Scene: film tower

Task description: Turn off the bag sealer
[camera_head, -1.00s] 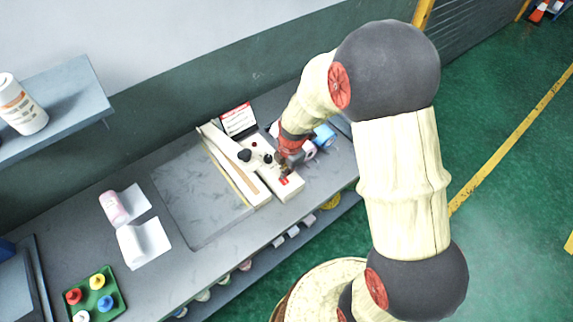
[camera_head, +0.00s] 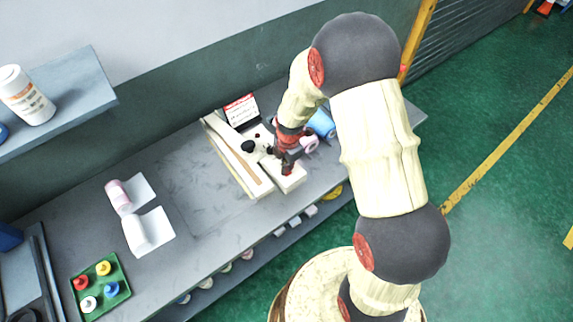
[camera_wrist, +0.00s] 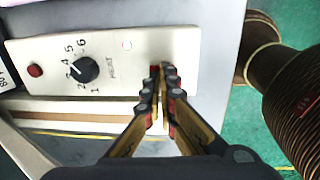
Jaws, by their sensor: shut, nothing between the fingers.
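The bag sealer (camera_head: 236,160) is a long white machine on the workbench, with a control panel along its right side. In the wrist view, its white panel (camera_wrist: 125,68) carries a black dial (camera_wrist: 84,69) numbered and marked HEAT. A red round button or lamp (camera_wrist: 35,71) sits left of the dial, and a small pale round spot (camera_wrist: 127,45) lies right of it. My gripper (camera_wrist: 162,72) is shut and empty over the panel's end beyond the HEAT lettering. In the head view, my gripper (camera_head: 287,169) is at the panel's front end and hides part of it. I cannot tell whether it touches.
A pink roll (camera_head: 118,197), white sheets (camera_head: 148,232) and a green tray (camera_head: 100,287) of colored items lie left. The bench between is clear.

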